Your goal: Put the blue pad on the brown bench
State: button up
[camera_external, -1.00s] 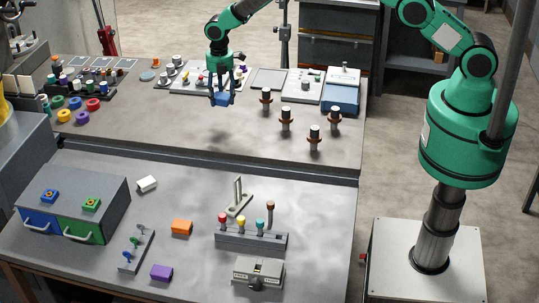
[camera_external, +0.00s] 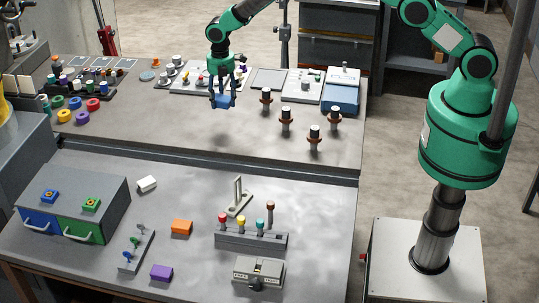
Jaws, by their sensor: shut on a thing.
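My gripper (camera_external: 223,96) is shut on the blue pad (camera_external: 223,102), a small blue block. It holds the pad in the air above the far grey-topped table (camera_external: 190,128). The fingers cover part of the pad's sides. No bench with a plainly brown top shows. The near table (camera_external: 185,200) also has a grey top, with a brown frame under its lower left edge.
Several dark posts with brown collars (camera_external: 286,119) stand right of my gripper. Panels with knobs (camera_external: 205,77) lie behind it, and coloured rings (camera_external: 82,117) lie to the left. The near table holds a drawer box (camera_external: 75,195), an orange block (camera_external: 181,227) and a lever rack (camera_external: 250,239).

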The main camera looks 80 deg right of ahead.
jog(key=s+a+b, duration=0.2)
jog(key=s+a, duration=0.3)
jog(key=a, duration=0.3)
jog(key=n+b, duration=0.2)
jog(key=b, duration=0.5)
send_over(304, 193)
notch_tip(304, 193, down, 5)
jog(key=shift+r, duration=0.15)
jog(key=shift+w+f+b, duration=0.1)
jog(key=shift+f+b, duration=0.2)
jog(key=shift+f, duration=2.85)
jog(key=shift+f, duration=0.1)
jog(key=shift+f, duration=1.8)
jog(key=shift+f, duration=0.15)
